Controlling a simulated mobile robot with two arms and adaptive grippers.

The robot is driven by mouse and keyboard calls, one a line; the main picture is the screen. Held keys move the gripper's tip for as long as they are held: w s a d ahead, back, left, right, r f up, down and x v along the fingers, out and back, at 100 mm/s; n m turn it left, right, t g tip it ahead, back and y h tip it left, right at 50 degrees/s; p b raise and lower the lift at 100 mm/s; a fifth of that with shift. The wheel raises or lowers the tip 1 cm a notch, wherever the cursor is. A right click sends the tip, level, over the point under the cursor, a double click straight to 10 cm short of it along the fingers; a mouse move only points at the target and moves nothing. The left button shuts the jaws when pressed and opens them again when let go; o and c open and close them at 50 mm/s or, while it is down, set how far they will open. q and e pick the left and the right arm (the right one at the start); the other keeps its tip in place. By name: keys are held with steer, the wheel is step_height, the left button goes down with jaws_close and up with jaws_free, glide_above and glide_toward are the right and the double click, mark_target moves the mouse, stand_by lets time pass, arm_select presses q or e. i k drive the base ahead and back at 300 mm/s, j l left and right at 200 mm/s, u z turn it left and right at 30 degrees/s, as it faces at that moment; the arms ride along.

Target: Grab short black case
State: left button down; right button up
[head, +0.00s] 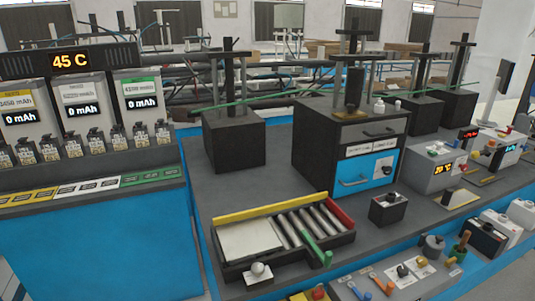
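A small, low black box (387,210) with a light-coloured front label and a knob on top stands on the grey bench, right of the roller tray. Another low black box (487,242) stands at the right edge, beside white containers. A bigger black block (234,145) with a post on it stands further back on the left. I cannot tell for sure which one is the short black case. Neither of my grippers is in view.
The roller tray (228,271) with a yellow rim lies at the front. A drawer cabinet (368,166) stands behind the small box. A display rack (75,165) fills the left. Controls (405,272) line the front edge. Bare bench (210,195) lies behind the tray.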

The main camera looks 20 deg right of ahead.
mark_target(382, 216)
steer(key=k+z, duration=0.1)
steer(key=z, duration=1.3)
